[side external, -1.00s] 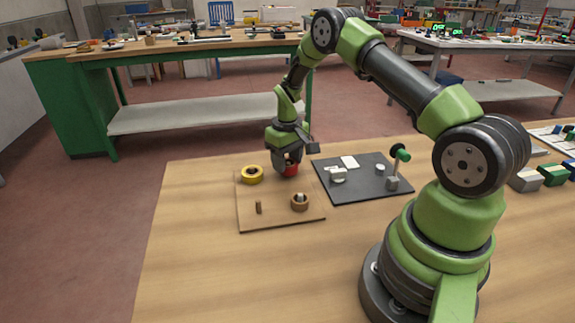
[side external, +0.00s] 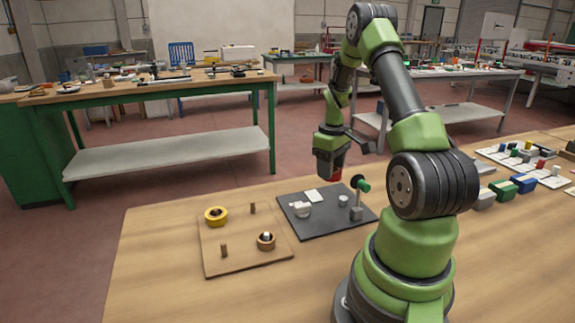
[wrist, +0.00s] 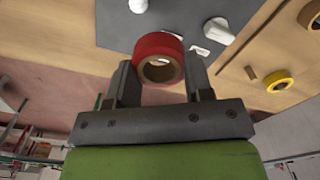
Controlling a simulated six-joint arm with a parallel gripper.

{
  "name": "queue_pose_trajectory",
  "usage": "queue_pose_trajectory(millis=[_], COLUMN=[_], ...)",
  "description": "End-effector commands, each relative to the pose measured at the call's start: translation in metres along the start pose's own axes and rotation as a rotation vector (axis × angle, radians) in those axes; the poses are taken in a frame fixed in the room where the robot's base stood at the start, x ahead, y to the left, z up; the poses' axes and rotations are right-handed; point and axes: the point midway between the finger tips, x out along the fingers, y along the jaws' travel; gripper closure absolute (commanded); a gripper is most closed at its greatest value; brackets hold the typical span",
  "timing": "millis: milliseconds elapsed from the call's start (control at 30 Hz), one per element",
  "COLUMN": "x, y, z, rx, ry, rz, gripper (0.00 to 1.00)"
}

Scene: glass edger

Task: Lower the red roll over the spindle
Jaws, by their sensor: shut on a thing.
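My gripper (side external: 330,168) is shut on the red roll (side external: 337,176), raised in the air above the far part of the dark mat. In the wrist view the red roll (wrist: 158,58) sits between both fingers, its brown core and hole showing. I cannot tell for certain which part is the spindle. The roll is apart from all of these.
The dark mat (side external: 325,222) also bears a flat white piece (side external: 314,195). On the wooden board (side external: 240,262) left of it are a yellow roll (side external: 216,216), a brown roll (side external: 266,241) and two wooden pegs, one bare (side external: 252,207) at the back. Coloured blocks (side external: 512,187) lie at right.

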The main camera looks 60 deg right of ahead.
Motion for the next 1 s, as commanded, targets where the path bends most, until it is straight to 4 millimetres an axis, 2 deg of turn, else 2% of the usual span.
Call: queue_pose_trajectory(millis=[33,100,200,433,1000], x=[0.001,0.002,0.004,0.014,0.056], y=[0.008,0.014,0.018,0.019,0.019], z=[0.012,0.022,0.030,0.032,0.031], rx=[0.007,0.006,0.003,-0.001,0.000], ry=[0.000,0.001,0.002,0.001,0.001], rz=[-0.001,0.000,0.000,-0.001,-0.001], gripper=[0.76,0.76,0.76,0.76,0.76])
